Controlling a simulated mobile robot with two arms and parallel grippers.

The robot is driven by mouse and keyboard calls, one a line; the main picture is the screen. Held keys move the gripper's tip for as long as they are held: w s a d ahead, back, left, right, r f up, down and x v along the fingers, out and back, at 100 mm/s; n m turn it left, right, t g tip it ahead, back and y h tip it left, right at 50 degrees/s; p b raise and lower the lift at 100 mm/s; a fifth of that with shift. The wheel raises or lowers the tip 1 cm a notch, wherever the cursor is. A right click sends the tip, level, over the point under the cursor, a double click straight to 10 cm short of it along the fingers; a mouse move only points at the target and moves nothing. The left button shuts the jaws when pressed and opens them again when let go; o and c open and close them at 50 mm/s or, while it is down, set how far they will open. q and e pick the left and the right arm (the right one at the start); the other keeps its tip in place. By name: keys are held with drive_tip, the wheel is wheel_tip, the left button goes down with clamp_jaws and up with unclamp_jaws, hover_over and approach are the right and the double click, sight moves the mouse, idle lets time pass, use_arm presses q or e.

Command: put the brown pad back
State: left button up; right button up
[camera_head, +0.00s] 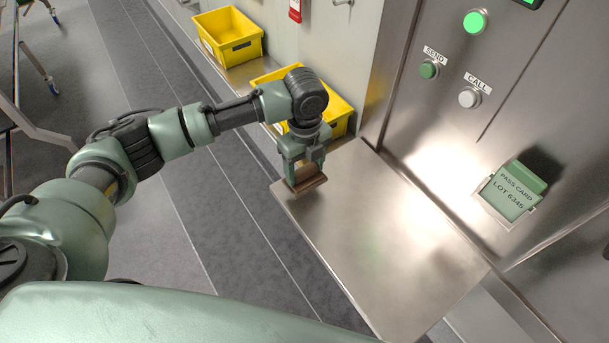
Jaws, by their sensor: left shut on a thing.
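The brown pad (309,183) is a small flat brown piece at the far left corner of the steel shelf. My left gripper (304,172) points down and is shut on the brown pad. The pad is at or just above the shelf surface; I cannot tell whether it touches. My right gripper is not in view.
A steel shelf (385,245) is otherwise bare. Two yellow bins stand behind: one farther off (228,38), one (338,112) partly hidden by my arm. The steel panel carries a green SEND button (428,69), a CALL button (469,97) and a green pass card (512,192).

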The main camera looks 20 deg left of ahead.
sight(305, 178)
use_arm(q)
wheel_tip(305, 178, down, 4)
drive_tip(key=shift+s+r+p, duration=0.1)
drive_tip(key=shift+r+p, duration=0.05)
drive_tip(key=shift+p, duration=0.25)
drive_tip(key=shift+f, duration=0.25)
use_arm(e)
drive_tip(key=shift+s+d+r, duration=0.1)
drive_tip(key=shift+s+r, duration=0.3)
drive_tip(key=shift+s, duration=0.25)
use_arm(q)
drive_tip(key=shift+f, duration=0.15)
drive_tip(key=o, duration=1.2)
drive_tip(key=shift+r, duration=0.25)
wheel_tip(305, 178, up, 10)
drive_tip(key=b, duration=0.3)
drive_tip(key=shift+r, duration=0.95)
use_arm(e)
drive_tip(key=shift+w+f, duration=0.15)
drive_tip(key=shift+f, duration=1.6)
